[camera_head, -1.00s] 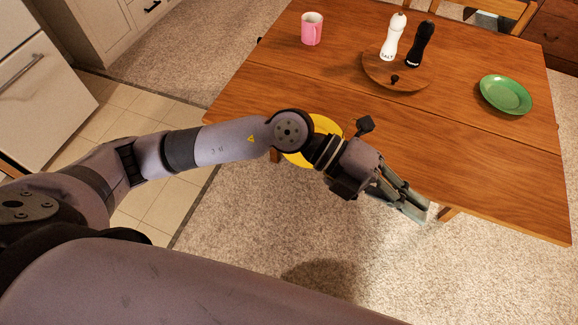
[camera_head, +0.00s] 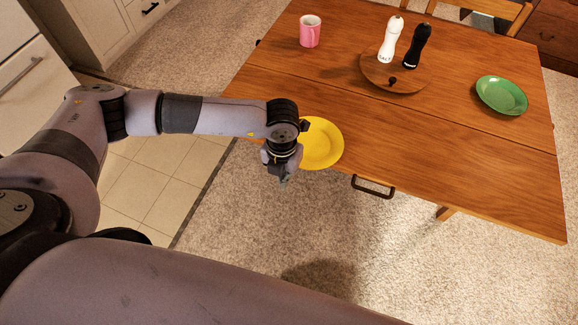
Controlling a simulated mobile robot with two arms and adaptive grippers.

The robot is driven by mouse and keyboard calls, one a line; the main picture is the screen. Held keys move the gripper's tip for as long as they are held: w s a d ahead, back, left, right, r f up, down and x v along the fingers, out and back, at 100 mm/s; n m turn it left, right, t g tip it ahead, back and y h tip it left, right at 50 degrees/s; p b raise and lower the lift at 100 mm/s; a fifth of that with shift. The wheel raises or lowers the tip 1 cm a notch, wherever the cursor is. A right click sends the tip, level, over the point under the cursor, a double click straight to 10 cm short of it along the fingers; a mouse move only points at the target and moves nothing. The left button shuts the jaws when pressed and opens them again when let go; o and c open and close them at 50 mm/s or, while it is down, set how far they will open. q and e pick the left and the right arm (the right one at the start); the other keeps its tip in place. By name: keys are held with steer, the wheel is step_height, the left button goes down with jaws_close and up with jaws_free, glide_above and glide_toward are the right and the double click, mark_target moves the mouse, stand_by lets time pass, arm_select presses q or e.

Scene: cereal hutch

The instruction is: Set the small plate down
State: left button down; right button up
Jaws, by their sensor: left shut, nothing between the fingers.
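A yellow plate (camera_head: 324,146) lies flat on the wooden table (camera_head: 455,160), close to the front edge. Its left side is hidden behind my left arm. A green plate (camera_head: 501,95) lies on the right part of the table. My left gripper (camera_head: 283,182) is just left of and in front of the yellow plate, pointing down by the table's front edge. It is shut and empty, and its fingers are mostly hidden by the wrist. My right gripper is not in view.
A pink mug (camera_head: 310,31) stands at the back left. A white salt shaker (camera_head: 389,42) and a black shaker (camera_head: 417,46) stand on a round wooden tray (camera_head: 378,79). A dark handle (camera_head: 373,187) sticks out below the table's front edge. The front right tabletop is clear.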

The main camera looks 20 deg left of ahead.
arm_select(q)
steer(key=w, duration=0.1)
steer(key=w+f, duration=0.1)
steer(key=w+f+p, duration=0.1)
steer(key=w, duration=0.1)
steer(key=shift+d+f, duration=0.1)
steer(key=shift+f, duration=0.15)
